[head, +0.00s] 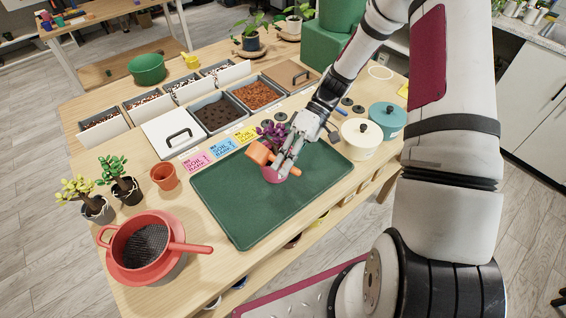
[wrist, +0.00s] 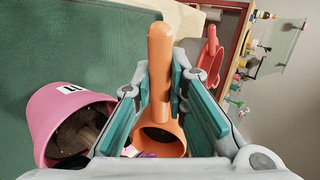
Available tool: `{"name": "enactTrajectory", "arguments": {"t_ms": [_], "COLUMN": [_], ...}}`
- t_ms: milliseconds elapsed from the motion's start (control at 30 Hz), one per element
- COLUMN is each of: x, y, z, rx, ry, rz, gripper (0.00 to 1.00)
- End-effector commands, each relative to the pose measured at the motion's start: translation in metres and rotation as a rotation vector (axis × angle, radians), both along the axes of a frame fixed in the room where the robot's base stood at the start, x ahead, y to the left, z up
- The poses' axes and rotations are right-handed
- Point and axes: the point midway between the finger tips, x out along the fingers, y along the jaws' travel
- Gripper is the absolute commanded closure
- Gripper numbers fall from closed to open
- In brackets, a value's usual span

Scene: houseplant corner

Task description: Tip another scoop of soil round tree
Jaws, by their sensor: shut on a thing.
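My gripper (head: 287,152) is shut on the orange scoop (head: 260,153), above the green mat (head: 225,200). In the wrist view the scoop's handle (wrist: 161,60) lies between my finger pads (wrist: 160,85), with its bowl towards the bottom. I cannot tell how much soil the bowl holds. The pink pot (head: 270,178) stands on the mat just below the scoop. In the wrist view the pot (wrist: 50,113) is left of the scoop and shows dark soil and a trunk inside. The tree's purple leaves (head: 270,131) show behind my gripper, which partly hides the tree.
A bin of dark soil (head: 212,119) and a bin of orange-brown chips (head: 257,94) stand behind the mat. A red sieve (head: 160,222), two small trees (head: 118,166) and a terracotta pot (head: 165,178) stand left. Cream (head: 357,144) and teal (head: 388,119) lidded pots stand right. The front mat is clear.

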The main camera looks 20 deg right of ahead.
Motion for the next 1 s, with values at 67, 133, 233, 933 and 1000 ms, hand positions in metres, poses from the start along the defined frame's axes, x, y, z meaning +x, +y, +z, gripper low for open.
{"name": "enactTrajectory", "arguments": {"t_ms": [67, 133, 233, 933, 1000], "x": [0.002, 0.0023, 0.0029, 0.005, 0.0049], "y": [-0.0009, -0.0014, -0.0029, -0.0079, -0.0081], "z": [-0.003, -0.0032, -0.0036, -0.0054, -0.0052], "rx": [0.028, 0.052, 0.086, 0.29, 0.296], "ry": [0.016, 0.03, 0.049, 0.163, 0.166], "rz": [-0.001, 0.0, -0.002, 0.0, 0.0], "gripper": [1.0, 1.0, 1.0, 1.0, 1.0]}}
